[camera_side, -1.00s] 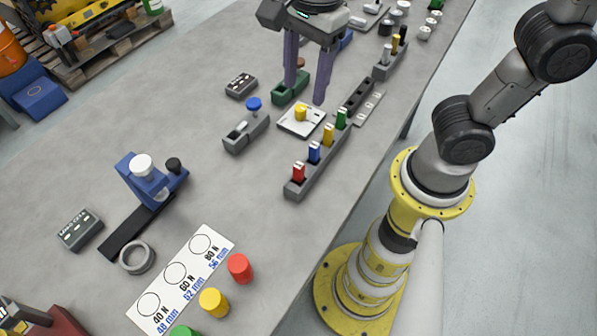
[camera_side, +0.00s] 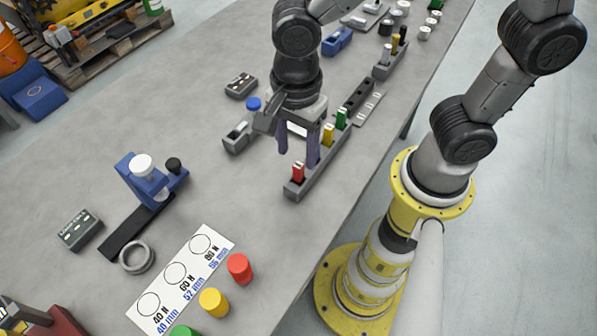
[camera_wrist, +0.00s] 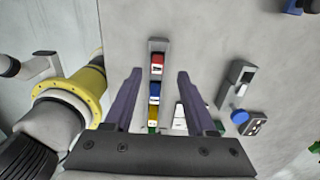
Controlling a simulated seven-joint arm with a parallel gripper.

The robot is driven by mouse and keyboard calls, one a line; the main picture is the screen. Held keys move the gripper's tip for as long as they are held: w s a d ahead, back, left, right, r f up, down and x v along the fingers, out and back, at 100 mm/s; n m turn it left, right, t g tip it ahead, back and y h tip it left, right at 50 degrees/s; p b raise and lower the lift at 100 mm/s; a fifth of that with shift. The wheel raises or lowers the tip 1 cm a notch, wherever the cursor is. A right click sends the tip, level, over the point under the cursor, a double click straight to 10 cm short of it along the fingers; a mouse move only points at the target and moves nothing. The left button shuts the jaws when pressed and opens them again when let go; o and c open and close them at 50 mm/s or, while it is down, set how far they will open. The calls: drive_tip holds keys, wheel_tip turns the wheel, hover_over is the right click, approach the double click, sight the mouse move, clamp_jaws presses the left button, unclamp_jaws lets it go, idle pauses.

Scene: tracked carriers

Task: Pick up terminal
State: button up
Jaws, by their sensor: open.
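A narrow grey rack (camera_side: 307,182) holds a row of upright coloured terminals. The red terminal (camera_side: 298,172) is at its near end, with the yellow terminal (camera_side: 328,134) and green terminal (camera_side: 341,118) farther back. The blue terminal (camera_wrist: 154,94) shows in the wrist view between red and yellow; in the side view a finger hides it. My gripper (camera_side: 298,158) is open, its purple fingers pointing down over the rack area. In the wrist view the fingers of my gripper (camera_wrist: 158,78) lie on either side of the row, with nothing held between them.
A grey holder (camera_side: 237,138) with a blue knob (camera_side: 253,103) stands left of my gripper. A perforated grey strip (camera_side: 369,107) lies behind the rack. A blue press (camera_side: 150,182) and a white marked card (camera_side: 180,278) are nearer. Bare table lies between them and the rack.

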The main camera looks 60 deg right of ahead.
sight(298, 165)
drive_tip(key=f, duration=0.4)
drive_tip(key=shift+s+f, duration=0.2)
drive_tip(key=shift+f, duration=0.05)
clamp_jaws()
